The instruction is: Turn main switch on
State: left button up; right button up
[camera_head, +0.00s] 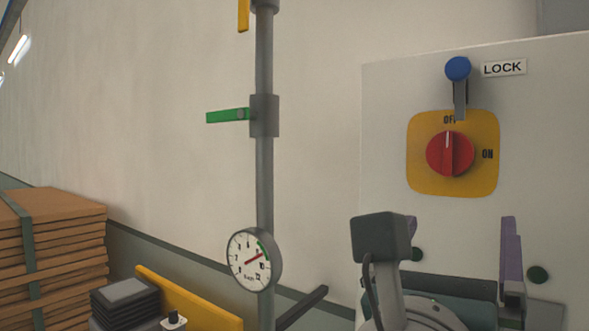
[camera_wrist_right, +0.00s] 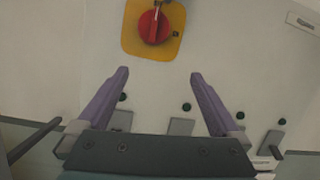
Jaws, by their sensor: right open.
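The main switch is a red rotary knob (camera_head: 437,155) on a yellow plate (camera_head: 420,182), on a pale panel at the right. Its white mark points up to OFF; ON is printed at its right. A blue-knobbed lock lever (camera_head: 458,69) stands above it, and its grey bar reaches down over the plate's top edge by the OFF label. My right gripper (camera_head: 461,218) is open and empty below the switch, its purple fingers pointing up. In the right wrist view the red knob (camera_wrist_right: 153,27) lies beyond the fingertips (camera_wrist_right: 160,75), apart from them. My left gripper is out of view.
A grey vertical pipe (camera_head: 265,185) with a green lever (camera_head: 228,115) and a dial gauge (camera_head: 254,260) stands left of the panel (camera_head: 385,130). Stacked brown boards (camera_head: 65,260) are at far left. Small dark green buttons (camera_head: 538,274) are low on the panel.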

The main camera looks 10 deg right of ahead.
aim_at(448, 165)
jog(key=shift+n+t, duration=0.6)
jog(key=shift+n, duration=0.3)
jog(key=w+d+r+p, duration=0.1)
jog(key=w+r, duration=0.1)
jog(key=w+d+r+p, duration=0.3)
jog(key=w+r+p, duration=0.1)
jog(key=shift+d+r, duration=0.1)
jog(key=shift+d, duration=0.1)
jog(key=shift+w+d+h+p, duration=0.3)
jog(key=shift+w+d+p, duration=0.05)
jog(key=shift+d+p, duration=0.05)
jog(key=c, duration=1.3)
jog(key=shift+c, duration=0.2)
